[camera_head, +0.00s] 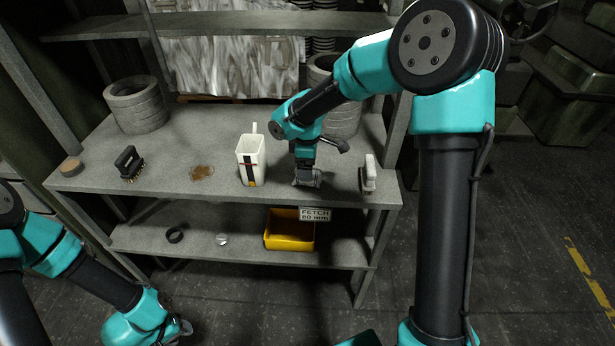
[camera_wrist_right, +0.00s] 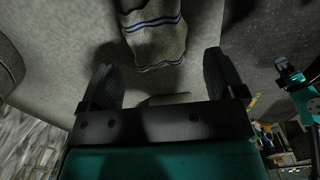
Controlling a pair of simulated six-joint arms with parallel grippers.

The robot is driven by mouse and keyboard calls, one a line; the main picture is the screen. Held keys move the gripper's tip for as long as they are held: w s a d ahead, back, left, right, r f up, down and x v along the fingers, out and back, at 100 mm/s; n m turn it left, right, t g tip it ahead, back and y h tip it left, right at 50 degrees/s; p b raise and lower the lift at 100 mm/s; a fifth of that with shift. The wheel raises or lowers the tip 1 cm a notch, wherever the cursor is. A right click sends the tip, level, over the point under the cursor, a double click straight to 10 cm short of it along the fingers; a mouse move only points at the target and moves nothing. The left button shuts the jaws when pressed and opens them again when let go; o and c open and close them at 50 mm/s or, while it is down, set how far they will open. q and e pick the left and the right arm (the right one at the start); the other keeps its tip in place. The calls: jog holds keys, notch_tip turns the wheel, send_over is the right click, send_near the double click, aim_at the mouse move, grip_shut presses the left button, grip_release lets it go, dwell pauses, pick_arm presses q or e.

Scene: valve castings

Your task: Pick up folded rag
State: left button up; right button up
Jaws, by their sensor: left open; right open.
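The folded rag (camera_wrist_right: 155,38) is grey with blue stripes and lies on the grey shelf top in the right wrist view. My right gripper (camera_wrist_right: 158,75) is open, its two dark fingers apart, with the near end of the rag just ahead of the gap between them; nothing is gripped. In the head view my right gripper (camera_head: 307,178) is low over the front of the shelf top, and I cannot clearly tell the rag apart from it there. My left gripper (camera_head: 182,330) is at the bottom left, in front of the shelf, open and away from the rag.
On the shelf top stand a white container (camera_head: 251,160), a black-handled brush (camera_head: 129,163), a pale upright object (camera_head: 368,174) and grey rings (camera_head: 136,105). A brown stain (camera_head: 202,172) marks the top. Below are a yellow bin (camera_head: 288,236) and a black ring (camera_head: 174,235).

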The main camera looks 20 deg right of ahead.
jog(key=shift+w+d+f, duration=0.15)
jog(key=shift+f, duration=2.2)
jog(key=shift+c, duration=0.3)
jog(key=c, duration=0.9)
jog(key=shift+r, duration=0.1)
jog(key=shift+c, duration=0.2)
jog(key=shift+r, duration=1.3)
jog(key=s+a+r, duration=0.1)
jog(key=s+a, duration=0.2)
jog(key=s, duration=0.4)
jog(key=s+a+r, duration=0.1)
jog(key=s+a, duration=0.2)
jog(key=s, duration=0.4)
jog(key=shift+s+a, duration=0.2)
jog(key=shift+s, duration=0.15)
jog(key=shift+r, duration=0.1)
